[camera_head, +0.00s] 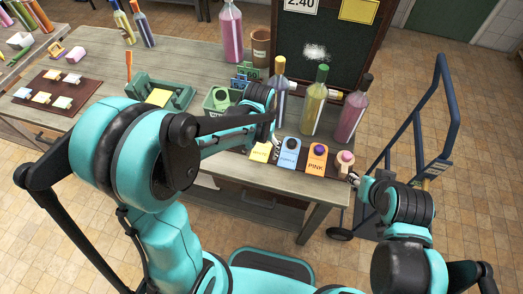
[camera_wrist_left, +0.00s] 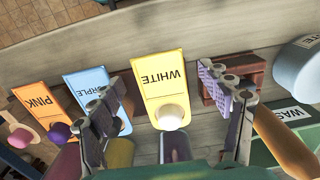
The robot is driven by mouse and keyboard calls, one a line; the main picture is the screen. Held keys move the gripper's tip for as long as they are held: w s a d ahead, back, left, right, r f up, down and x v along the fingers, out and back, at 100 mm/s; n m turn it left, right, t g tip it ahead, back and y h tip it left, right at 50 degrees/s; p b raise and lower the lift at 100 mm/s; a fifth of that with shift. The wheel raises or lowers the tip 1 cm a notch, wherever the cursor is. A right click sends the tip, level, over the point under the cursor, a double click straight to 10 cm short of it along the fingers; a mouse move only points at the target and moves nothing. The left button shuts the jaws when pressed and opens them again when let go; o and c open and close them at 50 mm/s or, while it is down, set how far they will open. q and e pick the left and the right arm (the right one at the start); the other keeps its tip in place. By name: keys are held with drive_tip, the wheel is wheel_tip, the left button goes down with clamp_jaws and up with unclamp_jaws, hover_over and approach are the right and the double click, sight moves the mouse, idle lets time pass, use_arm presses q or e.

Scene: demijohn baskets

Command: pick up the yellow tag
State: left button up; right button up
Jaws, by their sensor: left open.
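In the head view the yellow tag (camera_head: 259,153) shows near the table's front edge, partly hidden by my left arm. My left gripper (camera_wrist_left: 166,92) is open and empty, its two fingers on either side of the tag, apart from it. In the head view the left gripper (camera_head: 275,138) is small beside the tag. My right gripper (camera_head: 355,180) is at the table's right front corner, too small to read its jaws.
A blue tag (camera_head: 289,152) and an orange PINK tag (camera_head: 316,158) lie right of the yellow one. Behind stand bottles, among them a yellow-green one (camera_head: 313,108) and a pink one (camera_head: 349,112). A blue hand truck (camera_head: 418,125) stands right.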

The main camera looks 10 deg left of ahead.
use_arm(q)
drive_tip(key=shift+f, duration=0.25)
idle(0.5)
drive_tip(key=c, duration=0.8)
